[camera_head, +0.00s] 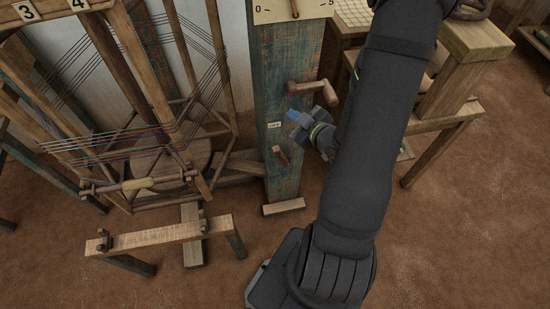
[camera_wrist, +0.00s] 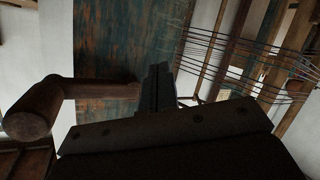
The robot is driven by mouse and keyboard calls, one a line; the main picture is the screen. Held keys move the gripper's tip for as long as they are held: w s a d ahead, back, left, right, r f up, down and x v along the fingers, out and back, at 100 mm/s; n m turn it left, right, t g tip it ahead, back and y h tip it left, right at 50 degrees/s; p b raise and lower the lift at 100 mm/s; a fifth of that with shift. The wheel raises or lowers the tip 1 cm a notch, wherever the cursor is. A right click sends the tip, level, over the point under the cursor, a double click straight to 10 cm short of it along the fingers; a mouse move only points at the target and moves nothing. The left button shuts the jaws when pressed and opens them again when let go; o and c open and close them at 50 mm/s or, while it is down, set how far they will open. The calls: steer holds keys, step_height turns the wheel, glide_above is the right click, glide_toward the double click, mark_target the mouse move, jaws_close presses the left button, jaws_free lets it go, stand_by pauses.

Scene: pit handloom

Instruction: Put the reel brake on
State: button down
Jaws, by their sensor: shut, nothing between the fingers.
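A worn blue wooden post (camera_head: 270,60) stands in the middle of the head view. A short wooden peg or lever (camera_head: 282,155) sticks out low on it, below a small white label (camera_head: 274,125) whose word is too small to read surely; this may be the reel brake. My gripper (camera_head: 293,116) is shut and empty, in front of the post's right side, above and right of the peg and below a wooden crank handle (camera_head: 312,88). In the wrist view my shut fingers (camera_wrist: 158,85) point toward the post (camera_wrist: 120,35), with the crank handle (camera_wrist: 40,105) close on the left. Contact cannot be told.
The reel frame with stretched threads (camera_head: 150,145) stands left of the post. A low wooden bench (camera_head: 160,236) is at the front left. A scale plate (camera_head: 290,10) tops the post. A wooden stand (camera_head: 450,105) is at right; the floor (camera_head: 450,250) at front right is clear.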

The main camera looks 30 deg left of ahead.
mark_target(282, 158)
steer(key=s+d+f+n+y, duration=0.1)
steer(key=s+f+n, duration=0.3)
steer(key=f+n, duration=0.4)
steer(key=s+d+f+n+g+y, duration=0.1)
steer(key=s+f+n, duration=0.3)
steer(key=f+n, duration=0.5)
steer(key=shift+s+d+f+n+g+y, duration=0.3)
steer(key=shift+s+d+f, duration=0.1)
steer(key=shift+f, duration=2.55)
steer(key=shift+w, duration=0.1)
steer(key=x, duration=1)
steer(key=w+d, duration=0.1)
steer(key=w+d+r, duration=0.1)
steer(key=w, duration=0.1)
steer(key=shift+r, duration=0.1)
steer(key=shift+w, duration=0.1)
